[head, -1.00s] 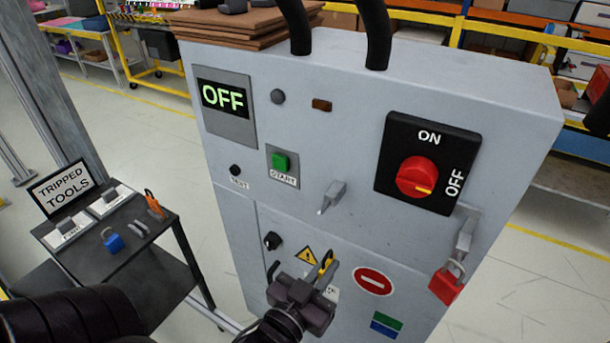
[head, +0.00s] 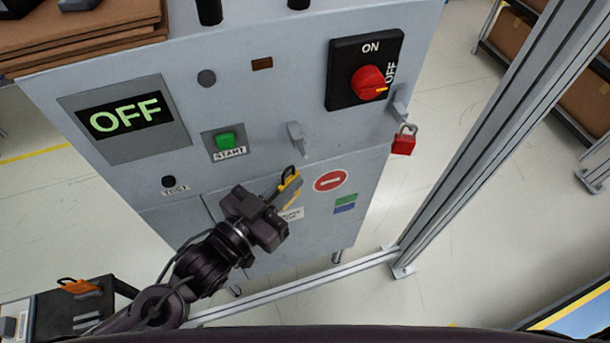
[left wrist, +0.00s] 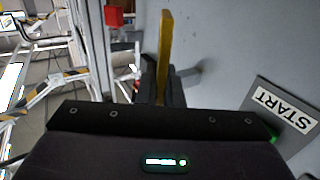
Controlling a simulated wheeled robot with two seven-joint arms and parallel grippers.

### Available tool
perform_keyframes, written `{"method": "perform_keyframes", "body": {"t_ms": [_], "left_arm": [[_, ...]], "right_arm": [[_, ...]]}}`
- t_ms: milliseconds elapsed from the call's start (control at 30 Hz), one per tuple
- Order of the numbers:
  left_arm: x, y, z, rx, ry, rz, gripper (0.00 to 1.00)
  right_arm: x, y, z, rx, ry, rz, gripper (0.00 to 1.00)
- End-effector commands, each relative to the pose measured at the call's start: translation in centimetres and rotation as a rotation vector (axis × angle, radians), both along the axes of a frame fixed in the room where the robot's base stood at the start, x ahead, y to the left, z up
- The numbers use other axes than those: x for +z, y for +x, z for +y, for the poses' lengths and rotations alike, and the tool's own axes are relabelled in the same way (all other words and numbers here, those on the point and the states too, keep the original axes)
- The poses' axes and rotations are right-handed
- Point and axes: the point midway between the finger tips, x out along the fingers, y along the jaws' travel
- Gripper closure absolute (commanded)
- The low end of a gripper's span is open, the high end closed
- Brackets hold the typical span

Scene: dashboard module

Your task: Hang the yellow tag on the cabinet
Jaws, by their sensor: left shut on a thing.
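The yellow tag (head: 291,187) with a black loop on top is in my left gripper (head: 280,200), in front of the cabinet (head: 280,100). My left gripper is shut on the tag. In the left wrist view the tag (left wrist: 165,40) stands edge-on between the fingers (left wrist: 160,88), beside the cabinet face. A grey metal hook (head: 297,138) sticks out of the cabinet front, a little above the tag in the head view. The tag and hook look apart, though depth is hard to judge. My right gripper is not in view.
A red padlock (head: 403,143) hangs on the cabinet's right, below the rotary switch (head: 366,70), which points to OFF. The green start button (head: 226,140) is left of the hook. A metal frame post (head: 490,130) stands at right. A dark tool cart (head: 60,310) is at lower left.

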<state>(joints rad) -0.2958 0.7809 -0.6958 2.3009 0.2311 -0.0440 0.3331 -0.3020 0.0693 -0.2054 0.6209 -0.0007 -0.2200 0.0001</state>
Motion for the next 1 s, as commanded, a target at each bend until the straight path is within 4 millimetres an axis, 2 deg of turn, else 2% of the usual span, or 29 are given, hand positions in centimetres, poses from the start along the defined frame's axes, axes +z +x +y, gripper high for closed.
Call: {"method": "perform_keyframes", "body": {"t_ms": [33, 133, 300, 433, 567, 800, 1000], "left_arm": [[2.1, -0.4, -1.4, -0.098, 0.01, -0.009, 1.0], [2.8, -1.9, -3.6, -0.277, 0.008, -0.004, 1.0], [2.6, -3.8, -4.7, -0.48, 0.003, -0.001, 1.0], [2.1, -4.4, -4.8, -0.541, -0.002, 0.0, 1.0], [1.8, -4.2, -4.7, -0.551, -0.004, -0.001, 1.0], [1.7, -2.9, -4.3, -0.548, -0.003, -0.004, 1.0], [1.5, -1.8, -3.9, -0.547, -0.003, -0.003, 1.0]], "right_arm": [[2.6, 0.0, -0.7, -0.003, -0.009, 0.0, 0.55], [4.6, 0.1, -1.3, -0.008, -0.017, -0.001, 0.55], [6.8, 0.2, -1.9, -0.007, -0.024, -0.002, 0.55], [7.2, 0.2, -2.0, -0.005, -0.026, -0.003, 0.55], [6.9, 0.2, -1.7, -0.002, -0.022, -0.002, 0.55], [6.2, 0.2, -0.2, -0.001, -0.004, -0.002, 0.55], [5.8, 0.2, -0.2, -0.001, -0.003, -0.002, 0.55]]}}
